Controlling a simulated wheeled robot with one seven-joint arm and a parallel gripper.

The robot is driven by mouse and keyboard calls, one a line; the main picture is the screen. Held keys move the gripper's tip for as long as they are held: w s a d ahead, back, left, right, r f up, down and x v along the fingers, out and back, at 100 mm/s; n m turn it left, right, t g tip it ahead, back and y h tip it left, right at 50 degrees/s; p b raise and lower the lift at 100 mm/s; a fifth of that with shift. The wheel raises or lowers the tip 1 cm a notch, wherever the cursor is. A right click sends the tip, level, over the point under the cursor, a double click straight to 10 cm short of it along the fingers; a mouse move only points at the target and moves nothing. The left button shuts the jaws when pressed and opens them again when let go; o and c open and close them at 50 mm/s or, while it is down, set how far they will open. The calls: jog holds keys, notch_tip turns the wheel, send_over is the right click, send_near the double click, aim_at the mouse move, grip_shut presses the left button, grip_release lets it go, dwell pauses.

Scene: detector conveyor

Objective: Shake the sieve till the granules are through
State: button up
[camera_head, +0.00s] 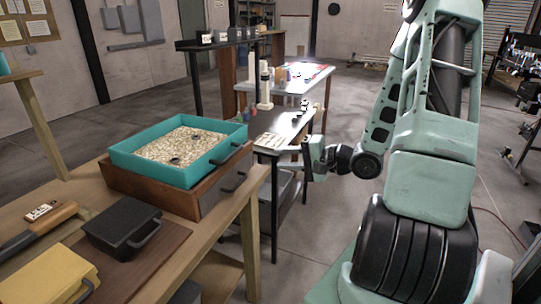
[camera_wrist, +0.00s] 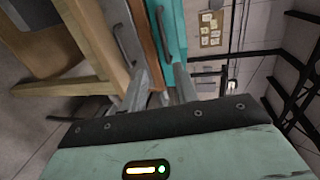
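The teal sieve (camera_head: 147,163) is a square tray full of pale granules (camera_head: 180,146) with a few dark pieces among them. It sits level on a brown wooden box (camera_head: 212,194) and has a dark handle on its right side. In the wrist view the teal sieve wall (camera_wrist: 172,20) and the brown box (camera_wrist: 150,48) lie ahead, past the fingertips. My gripper (camera_head: 290,143) is to the right of the sieve, apart from it, pointing left at it. In the wrist view my gripper's fingers (camera_wrist: 160,90) are spread with nothing held. The inside of the box is hidden.
The wooden bench (camera_head: 70,177) also holds a black lidded box (camera_head: 122,228), a yellow block (camera_head: 48,275) and a wood-handled tool (camera_head: 45,225). A dark side table (camera_head: 290,122) with small items stands behind my gripper.

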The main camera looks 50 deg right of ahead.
jog(key=p, duration=0.7)
send_near(233, 156)
jog(key=x, duration=1)
jog(key=shift+w+a+f, duration=0.1)
jog(key=shift+w+a, duration=0.1)
jog(key=shift+w, duration=0.1)
grip_shut()
